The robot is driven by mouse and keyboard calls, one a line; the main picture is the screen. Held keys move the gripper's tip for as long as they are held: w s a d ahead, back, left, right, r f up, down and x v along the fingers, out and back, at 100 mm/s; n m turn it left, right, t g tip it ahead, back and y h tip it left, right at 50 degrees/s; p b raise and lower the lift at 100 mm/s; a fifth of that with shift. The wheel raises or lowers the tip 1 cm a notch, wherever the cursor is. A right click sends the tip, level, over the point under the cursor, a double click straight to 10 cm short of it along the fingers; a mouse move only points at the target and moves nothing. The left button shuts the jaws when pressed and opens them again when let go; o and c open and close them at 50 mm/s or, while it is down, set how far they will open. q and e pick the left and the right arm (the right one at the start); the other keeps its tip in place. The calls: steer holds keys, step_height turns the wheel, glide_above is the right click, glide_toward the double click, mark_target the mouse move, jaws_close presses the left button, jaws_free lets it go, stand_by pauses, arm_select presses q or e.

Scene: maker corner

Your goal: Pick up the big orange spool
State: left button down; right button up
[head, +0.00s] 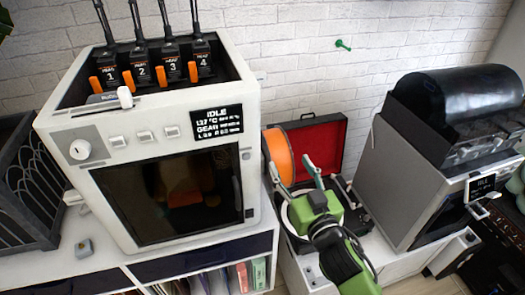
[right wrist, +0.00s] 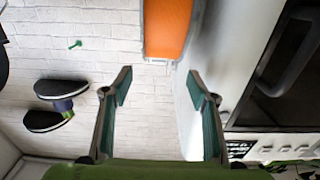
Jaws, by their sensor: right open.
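The big orange spool (head: 278,153) stands upright beside the right side of the white printer, partly hidden by the printer and by one of my fingers. In the right wrist view the orange spool (right wrist: 168,28) is at the top centre, beyond the fingertips and cut off by the frame's top edge. My right gripper (head: 300,172) is open, green, and in front of the spool in the head view. Its fingers (right wrist: 160,76) are spread with nothing between them. The spool looks apart from the fingertips. My left gripper is not in view.
The white printer (head: 100,195) stands close to the spool's left. An open red-lined case (head: 318,145) is behind my gripper. A grey machine with a black drum (head: 395,165) stands to the right. A green wall peg (head: 343,45) is on the brick wall.

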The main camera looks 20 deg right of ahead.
mark_target(279, 144)
steer(key=w, duration=0.2)
steer(key=w+r+p, duration=0.1)
steer(key=w, duration=0.3)
steer(key=w+p, duration=0.1)
steer(key=shift+w+a+f, duration=0.15)
steer(key=shift+w+f, duration=0.2)
steer(key=shift+w+r, duration=0.1)
steer(key=shift+w, duration=0.25)
steer(key=shift+w+a+f+p, duration=0.15)
steer(key=shift+w+p, duration=0.3)
steer(key=shift+w, duration=0.75)
steer(key=shift+w+a+f+p, duration=0.1)
steer(key=shift+w+p, duration=0.3)
steer(key=shift+w, duration=0.75)
steer(key=shift+r, duration=0.1)
steer(key=shift+c, duration=0.7)
steer(key=c, duration=0.9)
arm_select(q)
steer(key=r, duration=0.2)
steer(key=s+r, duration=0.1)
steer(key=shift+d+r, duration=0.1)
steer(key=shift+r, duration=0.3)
arm_select(e)
steer(key=shift+r, duration=0.3)
